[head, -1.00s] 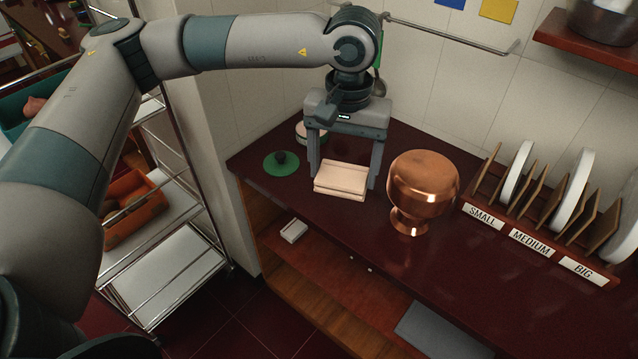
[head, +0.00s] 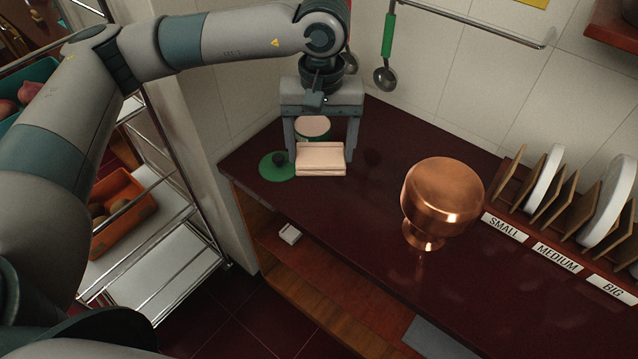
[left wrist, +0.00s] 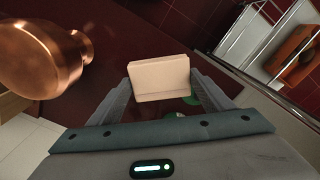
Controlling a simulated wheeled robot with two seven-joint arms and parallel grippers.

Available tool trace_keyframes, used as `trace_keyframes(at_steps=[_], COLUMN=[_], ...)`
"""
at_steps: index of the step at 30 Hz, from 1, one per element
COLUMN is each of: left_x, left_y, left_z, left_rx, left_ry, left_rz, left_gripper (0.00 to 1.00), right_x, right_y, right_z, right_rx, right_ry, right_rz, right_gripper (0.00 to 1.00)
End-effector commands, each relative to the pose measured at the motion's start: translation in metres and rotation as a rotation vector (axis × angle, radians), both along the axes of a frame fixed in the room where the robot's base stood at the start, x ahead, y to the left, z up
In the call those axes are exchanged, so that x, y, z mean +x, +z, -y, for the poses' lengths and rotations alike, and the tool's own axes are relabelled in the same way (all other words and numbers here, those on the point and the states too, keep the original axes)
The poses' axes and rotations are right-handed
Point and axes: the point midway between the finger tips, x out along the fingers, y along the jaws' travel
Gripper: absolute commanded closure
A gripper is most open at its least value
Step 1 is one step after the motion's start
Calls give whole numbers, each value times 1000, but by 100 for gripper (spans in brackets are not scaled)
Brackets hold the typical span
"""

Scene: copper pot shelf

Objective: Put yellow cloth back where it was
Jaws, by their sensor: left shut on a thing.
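The folded cloth (head: 321,160) looks pale cream-yellow and is held level, near the back left corner of the dark red counter (head: 330,215). My left gripper (head: 321,148) points down and is shut on it, one finger at each side. The left wrist view also shows the cloth (left wrist: 159,78) between the fingers of my left gripper (left wrist: 165,92). Whether the cloth touches the counter or hangs just above it, I cannot tell. My right gripper is not in view.
A green lid with a dark knob (head: 277,165) lies beside the cloth, and a green-rimmed pot (head: 313,128) stands behind it. A copper pot (head: 440,200) stands upside down to the right. A rack with labels (head: 555,258) holds white lids. Counter between cloth and copper pot is clear.

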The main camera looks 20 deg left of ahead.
Motion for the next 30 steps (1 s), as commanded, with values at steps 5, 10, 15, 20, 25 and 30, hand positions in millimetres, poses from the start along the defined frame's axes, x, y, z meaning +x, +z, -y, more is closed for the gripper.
trace_keyframes(at_steps=[5, 10, 15, 20, 25, 30], left_x=[6, 12, 16, 18, 18, 18], left_y=[-12, -25, -40, -48, -53, -53], left_z=[22, 49, 78, 98, 107, 109], left_rx=[-3, -6, -12, -14, -13, -14], left_ry=[144, 341, 583, 761, 863, 889], left_rz=[2, 1, -2, -4, -6, -7], left_gripper=[51, 51, 51, 51, 51, 51], right_x=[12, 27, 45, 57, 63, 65], right_y=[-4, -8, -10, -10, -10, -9], right_z=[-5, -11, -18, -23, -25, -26], right_rx=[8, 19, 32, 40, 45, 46], right_ry=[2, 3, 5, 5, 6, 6], right_rz=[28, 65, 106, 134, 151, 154], right_gripper=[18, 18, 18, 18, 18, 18])
